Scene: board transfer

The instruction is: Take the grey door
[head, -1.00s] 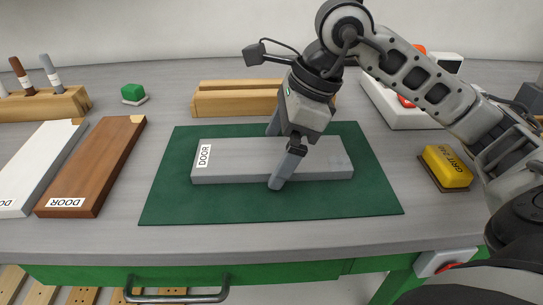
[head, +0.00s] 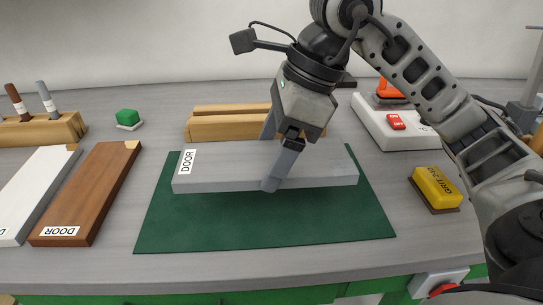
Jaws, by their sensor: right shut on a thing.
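The grey door (head: 225,164) is a long grey board with a white DOOR label at its left end. It is held above the green mat (head: 200,225), roughly level, with a dark shadow beneath it. My right gripper (head: 275,160) is shut on the grey door near its middle, one finger on the near side and one on the far side. The far finger is partly hidden by the door. My left gripper is not in view.
A white door (head: 28,190) and a brown door (head: 88,195) lie at the left. Behind the mat is a wooden block (head: 228,128). A yellow grit block (head: 437,187) and a white box with a red switch (head: 372,122) stand at the right. A green block (head: 128,117) sits at the back left.

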